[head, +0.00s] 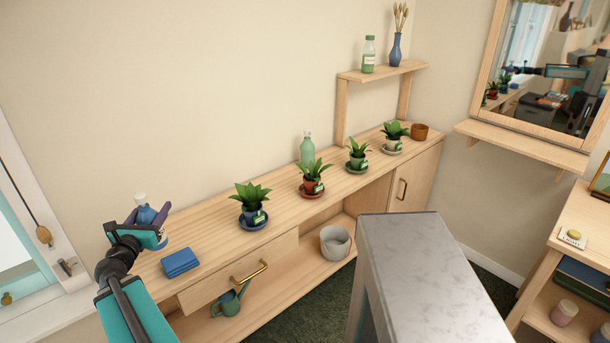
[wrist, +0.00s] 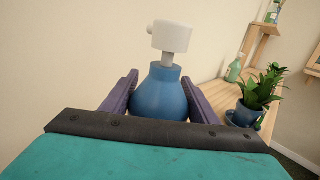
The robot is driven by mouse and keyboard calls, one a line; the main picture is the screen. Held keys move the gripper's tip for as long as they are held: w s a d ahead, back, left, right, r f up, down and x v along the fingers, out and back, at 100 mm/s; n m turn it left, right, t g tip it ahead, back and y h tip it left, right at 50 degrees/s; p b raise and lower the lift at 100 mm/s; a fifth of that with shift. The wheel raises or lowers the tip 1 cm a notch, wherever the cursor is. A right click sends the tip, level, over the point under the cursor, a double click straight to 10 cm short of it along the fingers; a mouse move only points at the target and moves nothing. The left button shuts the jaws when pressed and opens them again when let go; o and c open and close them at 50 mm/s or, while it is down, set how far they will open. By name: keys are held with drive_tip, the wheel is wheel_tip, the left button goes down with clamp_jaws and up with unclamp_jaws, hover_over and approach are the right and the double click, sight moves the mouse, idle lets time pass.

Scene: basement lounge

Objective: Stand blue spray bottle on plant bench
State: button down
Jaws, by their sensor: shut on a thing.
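The blue spray bottle (head: 146,214) with a white spray head is upright in my gripper (head: 148,222), over the left end of the plant bench (head: 213,239). In the wrist view the blue bottle (wrist: 160,93) stands between the two purple fingers of my gripper (wrist: 160,98), which are shut on its sides. The white head points slightly left there.
A folded blue cloth (head: 180,263) lies just right of my gripper. Several potted plants on saucers, the nearest in a blue pot (head: 252,215), line the bench. A green bottle (head: 307,148) stands behind them. A marble-topped block (head: 415,250) stands in front. Bare bench lies between cloth and blue pot.

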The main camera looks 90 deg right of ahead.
drive_tip(key=shift+m+g, duration=0.3)
drive_tip(key=shift+g, duration=0.1)
drive_tip(key=s+d, duration=0.1)
drive_tip(key=s, duration=0.2)
drive_tip(key=s+d, duration=0.1)
drive_tip(key=shift+s+d+r, duration=0.15)
drive_tip(key=shift+d+r, duration=0.1)
drive_tip(key=shift+d, duration=0.05)
drive_tip(key=s+d+f+p, duration=0.1)
drive_tip(key=s+d+p, duration=0.2)
drive_tip(key=d, duration=1.1)
drive_tip(key=shift+s+f, duration=0.2)
drive_tip(key=shift+s, duration=0.25)
drive_tip(key=shift+d, duration=0.1)
drive_tip(key=shift+s+d+f+p, duration=0.1)
drive_tip(key=shift+d+f+p, duration=0.15)
drive_tip(key=shift+f, duration=0.35)
drive_tip(key=shift+s+d+f+p, duration=0.1)
drive_tip(key=shift+d+f+p, duration=0.1)
drive_tip(key=shift+f, duration=0.45)
drive_tip(key=shift+d+f+p, duration=0.15)
drive_tip(key=shift+f+p, duration=0.1)
drive_tip(key=shift+f, duration=0.35)
drive_tip(key=shift+f, duration=0.1)
